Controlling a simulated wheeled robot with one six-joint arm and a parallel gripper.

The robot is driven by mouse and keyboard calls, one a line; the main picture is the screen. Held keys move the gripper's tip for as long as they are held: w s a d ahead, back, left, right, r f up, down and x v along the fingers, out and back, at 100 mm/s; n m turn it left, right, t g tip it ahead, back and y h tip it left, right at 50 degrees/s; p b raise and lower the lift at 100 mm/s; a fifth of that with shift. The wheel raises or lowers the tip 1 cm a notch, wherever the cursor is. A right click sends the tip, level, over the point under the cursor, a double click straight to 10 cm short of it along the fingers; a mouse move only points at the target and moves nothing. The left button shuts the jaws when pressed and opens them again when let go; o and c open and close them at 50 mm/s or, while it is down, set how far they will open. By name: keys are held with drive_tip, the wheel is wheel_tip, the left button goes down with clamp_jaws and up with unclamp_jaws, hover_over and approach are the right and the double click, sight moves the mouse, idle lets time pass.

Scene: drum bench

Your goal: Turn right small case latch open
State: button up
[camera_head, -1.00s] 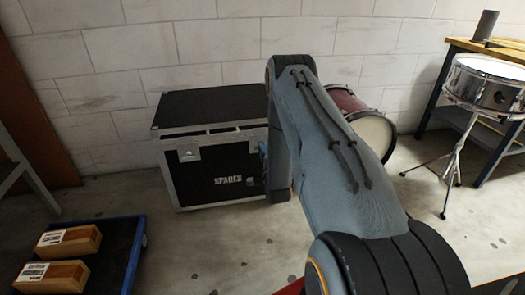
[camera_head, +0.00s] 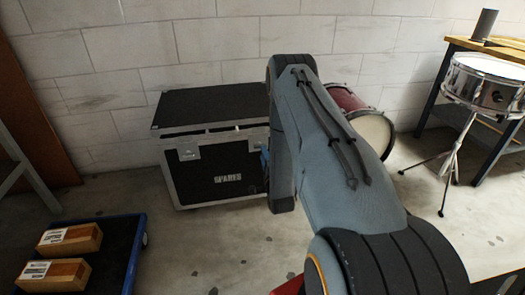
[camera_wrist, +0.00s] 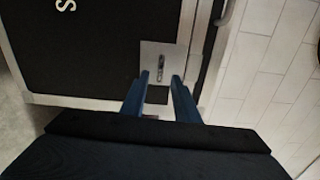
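The black case (camera_head: 225,176) with silver edges and "SPARES" on its front stands against the wall in the head view. Its left latch (camera_head: 188,152) shows on the front; the right front corner is hidden behind my arm. In the wrist view the case front (camera_wrist: 95,45) fills the left, with one letter S visible. A silver latch plate with a small dark upright handle (camera_wrist: 161,67) sits near the case edge. My gripper (camera_wrist: 160,76) is open, its two blue fingers on either side of the handle's lower end. I cannot tell whether they touch it.
A red drum (camera_head: 347,104) stands right of the case, partly behind my arm. A snare drum (camera_head: 487,86) on a stand and a wooden-topped bench (camera_head: 462,44) are at the right. A blue-edged cart (camera_head: 134,258) with two wooden blocks is at the lower left.

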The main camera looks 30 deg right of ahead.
drive_tip(key=shift+v, duration=1.45)
